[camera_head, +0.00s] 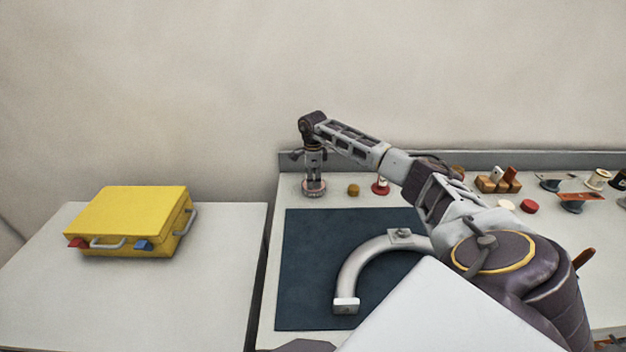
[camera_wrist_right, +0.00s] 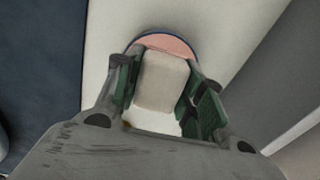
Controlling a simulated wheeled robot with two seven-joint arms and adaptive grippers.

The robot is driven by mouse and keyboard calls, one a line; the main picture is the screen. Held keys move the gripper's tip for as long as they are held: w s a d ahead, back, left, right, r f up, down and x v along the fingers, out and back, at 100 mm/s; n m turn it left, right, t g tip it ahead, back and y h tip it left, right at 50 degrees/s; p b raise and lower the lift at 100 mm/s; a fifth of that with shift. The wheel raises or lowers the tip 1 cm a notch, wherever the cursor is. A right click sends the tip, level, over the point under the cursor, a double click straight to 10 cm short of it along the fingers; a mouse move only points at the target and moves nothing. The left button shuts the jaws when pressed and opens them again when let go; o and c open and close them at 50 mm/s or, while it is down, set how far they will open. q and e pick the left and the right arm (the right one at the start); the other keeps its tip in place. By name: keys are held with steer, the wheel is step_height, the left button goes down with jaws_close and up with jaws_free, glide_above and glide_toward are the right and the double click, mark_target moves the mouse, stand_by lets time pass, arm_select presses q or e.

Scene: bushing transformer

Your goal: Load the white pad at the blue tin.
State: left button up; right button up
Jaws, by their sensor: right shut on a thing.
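My right gripper (camera_head: 314,172) points down at the back left of the right-hand bench. In the right wrist view its green-lined fingers (camera_wrist_right: 163,68) are shut on a white pad (camera_wrist_right: 161,82), one finger on each side. A round tin with a blue rim and pinkish inside (camera_wrist_right: 170,43) shows behind the pad, partly covered by it. In the head view the tin (camera_head: 314,190) stands right under the gripper; the pad cannot be made out there. Whether the pad touches the tin is unclear. My left gripper is not in view.
A brown knob (camera_head: 353,190) and a red-based piece (camera_head: 380,187) stand just right of the tin. A dark mat (camera_head: 308,265) with a grey curved tube (camera_head: 352,272) lies in front. A yellow case (camera_head: 130,215) sits on the left table. A wooden block (camera_head: 486,184) stands right.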

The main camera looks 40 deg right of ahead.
steer(key=shift+r+p, duration=2.15)
steer(key=shift+r, duration=1.35)
steer(key=shift+n, duration=0.3)
